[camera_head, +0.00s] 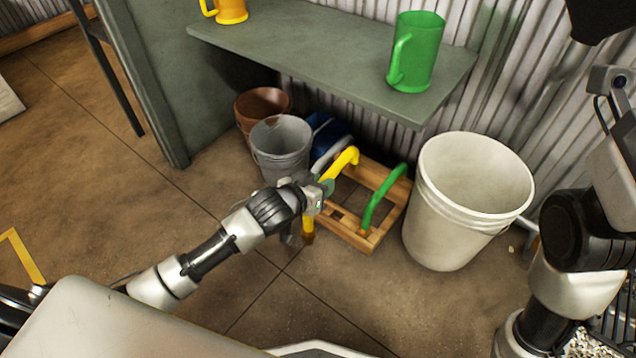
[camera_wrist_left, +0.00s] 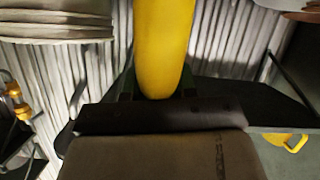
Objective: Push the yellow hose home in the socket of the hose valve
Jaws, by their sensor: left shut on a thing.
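The yellow hose (camera_head: 343,162) is a bent tube at the wooden crate (camera_head: 385,179). My left gripper (camera_head: 322,188) is shut on the hose, and a yellow length with a darker end shows below the gripper. In the left wrist view the yellow hose (camera_wrist_left: 163,48) runs up from between the fingers (camera_wrist_left: 158,92). My right arm stands at the right edge of the head view; a dark part, perhaps its gripper (camera_head: 600,18), is cut off at the top. I cannot make out the hose valve's socket in either view.
A green hose (camera_head: 380,195) arches from the crate. A big white bucket (camera_head: 455,225) stands right of it, a grey bucket (camera_head: 280,150) and a brown pot (camera_head: 262,102) behind left. A shelf (camera_head: 310,55) above holds a green jug (camera_head: 415,55) and a yellow mug (camera_head: 230,10). The front floor is clear.

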